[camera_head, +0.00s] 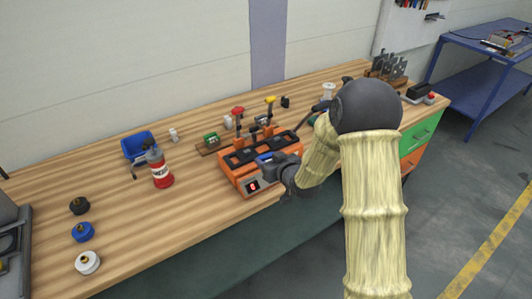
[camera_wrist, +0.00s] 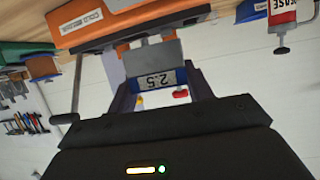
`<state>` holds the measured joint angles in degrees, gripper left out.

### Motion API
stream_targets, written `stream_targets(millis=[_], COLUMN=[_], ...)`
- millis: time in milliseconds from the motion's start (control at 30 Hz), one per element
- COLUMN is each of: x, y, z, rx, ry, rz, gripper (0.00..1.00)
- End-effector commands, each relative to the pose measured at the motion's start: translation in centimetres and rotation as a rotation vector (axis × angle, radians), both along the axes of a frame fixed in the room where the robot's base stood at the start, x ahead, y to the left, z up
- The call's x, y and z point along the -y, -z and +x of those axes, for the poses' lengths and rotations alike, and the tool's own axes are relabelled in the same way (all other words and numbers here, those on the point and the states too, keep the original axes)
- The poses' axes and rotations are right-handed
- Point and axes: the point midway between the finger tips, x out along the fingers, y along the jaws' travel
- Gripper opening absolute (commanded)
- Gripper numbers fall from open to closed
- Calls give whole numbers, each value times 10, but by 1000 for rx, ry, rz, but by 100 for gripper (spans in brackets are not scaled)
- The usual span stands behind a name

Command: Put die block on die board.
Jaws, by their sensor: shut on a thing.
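My gripper (camera_head: 274,164) is at the front right of the orange machine on the bench. In the wrist view my gripper (camera_wrist: 156,86) is shut on the die block (camera_wrist: 152,58), a grey block with a blue band and a "2.5" label. In the head view a blue bit of the die block (camera_head: 264,158) shows at the jaws, close to the machine; I cannot tell whether they touch. A small brown wooden board (camera_head: 204,150), which looks like the die board, lies left of and behind the machine, with a green block (camera_head: 211,138) on it.
The orange cold welder (camera_head: 240,187) also fills the top of the wrist view (camera_wrist: 80,22). Red and yellow-topped handles (camera_head: 238,111) stand behind it. A red bottle (camera_head: 161,170) and blue bin (camera_head: 132,148) are to the left.

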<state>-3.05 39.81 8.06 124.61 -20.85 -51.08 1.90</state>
Motion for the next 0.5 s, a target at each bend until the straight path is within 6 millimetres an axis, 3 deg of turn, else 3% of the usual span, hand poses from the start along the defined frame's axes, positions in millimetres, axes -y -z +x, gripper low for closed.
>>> stream_targets(millis=[500], x=[60], y=[81], z=[-19], rx=[-7], ry=[211], rz=[0], gripper=[10])
